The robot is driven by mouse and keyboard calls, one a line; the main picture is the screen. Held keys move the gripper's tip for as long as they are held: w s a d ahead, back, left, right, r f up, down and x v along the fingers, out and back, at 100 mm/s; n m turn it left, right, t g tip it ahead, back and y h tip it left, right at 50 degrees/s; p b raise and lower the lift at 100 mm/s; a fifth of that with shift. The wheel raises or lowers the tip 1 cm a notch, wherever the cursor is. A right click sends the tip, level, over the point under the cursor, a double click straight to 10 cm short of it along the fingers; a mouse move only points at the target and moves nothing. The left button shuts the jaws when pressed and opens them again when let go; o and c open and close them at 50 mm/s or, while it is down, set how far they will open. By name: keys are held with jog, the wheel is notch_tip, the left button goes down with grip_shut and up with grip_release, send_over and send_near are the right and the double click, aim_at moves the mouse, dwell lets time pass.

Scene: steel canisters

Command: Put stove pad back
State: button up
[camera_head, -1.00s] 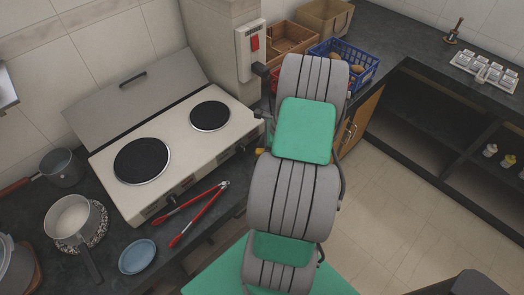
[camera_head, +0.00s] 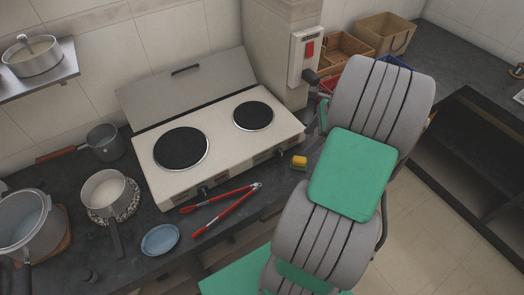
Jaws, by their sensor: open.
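The white two-plate stove (camera_head: 222,160) stands on the dark counter, with its grey lid raised against the wall. Its larger black round plate (camera_head: 181,148) is at left and the smaller black round plate (camera_head: 253,115) at right. Both are bare. A round patterned pad (camera_head: 133,203) lies on the counter left of the stove, under a small light pot (camera_head: 105,186) that hides most of it. I cannot tell which item is meant by the stove pad. My grey and green arm fills the right middle of the view. My gripper is not visible.
Red tongs (camera_head: 222,208) and a blue dish (camera_head: 160,240) lie in front of the stove. A large pot (camera_head: 28,222) stands at the left edge. A yellow sponge (camera_head: 299,161) lies right of the stove. Boxes (camera_head: 385,34) stand at the back right.

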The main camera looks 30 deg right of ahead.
jog(key=w+a+r+n+h, duration=0.15)
jog(key=a+r+n, duration=0.25)
jog(key=a+n, duration=0.4)
jog(key=w+a+r+n+h, duration=0.15)
jog(key=a+r+n, duration=0.35)
jog(key=a, duration=0.5)
jog(key=s+a+r+n, duration=0.1)
jog(key=s+a+n, duration=0.2)
jog(key=a+n, duration=0.2)
jog(key=s+a+r+n+t, duration=0.1)
jog(key=s+a+n, duration=0.2)
jog(key=a+n, duration=0.2)
jog(key=shift+a+r+n, duration=0.15)
jog(key=shift+a+n, duration=0.2)
jog(key=shift+n, duration=0.65)
